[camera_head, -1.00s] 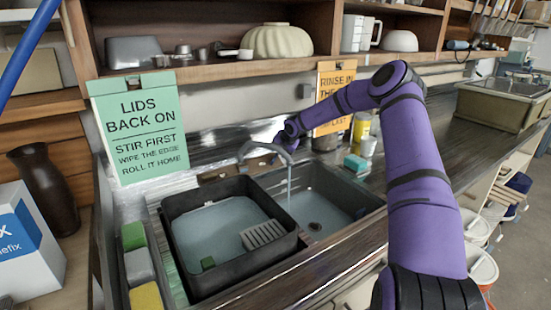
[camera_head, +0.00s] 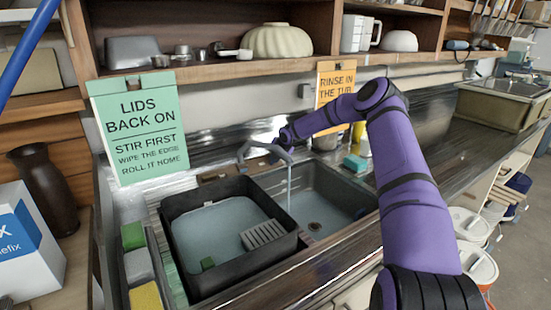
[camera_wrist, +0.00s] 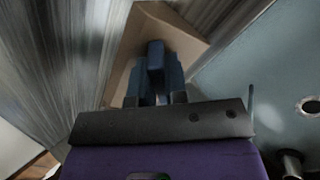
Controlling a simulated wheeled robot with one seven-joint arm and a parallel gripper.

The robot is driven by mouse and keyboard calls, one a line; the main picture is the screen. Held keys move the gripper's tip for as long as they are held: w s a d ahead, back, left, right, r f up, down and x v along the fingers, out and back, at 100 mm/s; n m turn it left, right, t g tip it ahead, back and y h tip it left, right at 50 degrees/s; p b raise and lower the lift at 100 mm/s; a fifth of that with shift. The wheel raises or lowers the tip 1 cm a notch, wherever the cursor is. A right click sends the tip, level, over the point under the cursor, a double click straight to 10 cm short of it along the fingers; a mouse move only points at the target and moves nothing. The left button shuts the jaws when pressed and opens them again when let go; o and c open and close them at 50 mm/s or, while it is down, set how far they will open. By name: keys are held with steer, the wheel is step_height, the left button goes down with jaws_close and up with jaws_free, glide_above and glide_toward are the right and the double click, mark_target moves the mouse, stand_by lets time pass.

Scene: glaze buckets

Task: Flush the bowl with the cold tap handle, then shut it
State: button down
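The curved metal tap (camera_head: 263,148) stands behind the sink, and a thin stream of water (camera_head: 289,185) falls from its spout into the grey sink bowl (camera_head: 335,190). The stream also shows in the wrist view (camera_wrist: 252,98), left of the drain (camera_wrist: 312,106). My gripper (camera_head: 285,137) is behind the spout, mostly hidden there by the tap and my arm. In the wrist view, an upright dark-blue piece (camera_wrist: 155,60) stands at my fingers (camera_wrist: 156,95), over a tan base. It may be the cold tap handle. I cannot tell whether the fingers clamp it.
A black tub (camera_head: 180,250) of water stands left of the bowl. Sponges (camera_head: 138,265) line the left edge. A green sign (camera_head: 138,125) and an orange sign (camera_head: 336,90) stand behind. A teal sponge (camera_head: 355,163) and a yellow bottle (camera_head: 358,133) are to the right.

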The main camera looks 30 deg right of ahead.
steer(key=shift+n, duration=0.3)
steer(key=n, duration=0.9)
steer(key=shift+w+a+n, duration=0.1)
steer(key=shift+a+n, duration=0.1)
steer(key=shift+n, duration=0.1)
stand_by(0.5)
steer(key=c, duration=1.1)
jaws_free()
steer(key=shift+c, duration=0.2)
